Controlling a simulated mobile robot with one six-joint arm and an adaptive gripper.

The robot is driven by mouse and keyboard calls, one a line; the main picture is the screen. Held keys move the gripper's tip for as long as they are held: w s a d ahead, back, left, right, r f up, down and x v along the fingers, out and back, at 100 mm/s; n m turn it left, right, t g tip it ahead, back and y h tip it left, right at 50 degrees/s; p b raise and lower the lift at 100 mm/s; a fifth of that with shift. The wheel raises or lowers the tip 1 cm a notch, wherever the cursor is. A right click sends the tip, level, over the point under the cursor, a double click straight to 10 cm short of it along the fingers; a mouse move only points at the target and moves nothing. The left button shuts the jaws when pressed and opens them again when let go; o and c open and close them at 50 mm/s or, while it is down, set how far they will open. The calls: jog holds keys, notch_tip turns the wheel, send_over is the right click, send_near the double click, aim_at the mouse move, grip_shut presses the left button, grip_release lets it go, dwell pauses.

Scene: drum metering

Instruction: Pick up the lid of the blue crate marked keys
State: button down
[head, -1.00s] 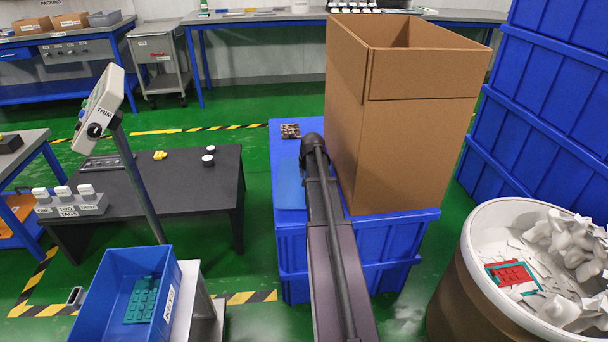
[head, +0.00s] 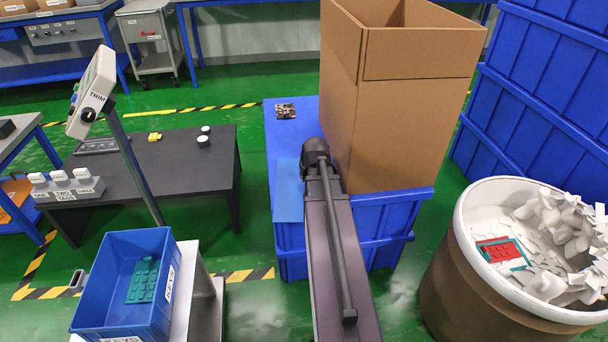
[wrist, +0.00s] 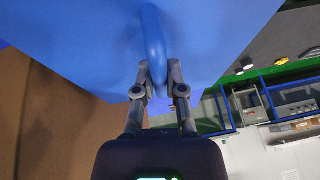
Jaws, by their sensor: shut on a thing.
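The blue crate marked KEYS (head: 90,307) stands open at the lower left in the head view, on a pale stand, with a teal keypad-like piece (head: 142,282) inside. A flat lighter-blue panel, which looks like the lid (head: 287,192), shows just left of my arm in the head view, in front of or over the large blue crate. In the wrist view, my gripper (wrist: 159,75) is shut on the raised ridge of the blue lid (wrist: 85,45). The lid fills much of the top of that view. In the head view my arm hides the gripper.
A tall cardboard box (head: 410,120) stands on the large blue crate (head: 375,232), close to my arm. A drum (head: 450,270) of white scraps is at right. A dark low table (head: 170,175) and a post with a TRIM box (head: 92,95) are at left.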

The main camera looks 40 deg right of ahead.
dwell(0.7)
jog(key=w+a+r+n+p, duration=0.1)
jog(key=w+a+r+p, duration=0.1)
jog(key=w+a, duration=0.2)
jog(key=w+a+r+n+y+p, duration=0.1)
jog(key=w+a, duration=0.3)
jog(key=w, duration=0.7)
jog(key=w+a+r+n+p, duration=0.2)
jog(key=w+a+r, duration=0.1)
jog(key=w, duration=0.4)
jog(key=shift+w+a+y+p, duration=0.2)
jog(key=shift+a+y+p, duration=0.2)
jog(key=shift+a, duration=0.2)
jog(key=shift+s, duration=0.1)
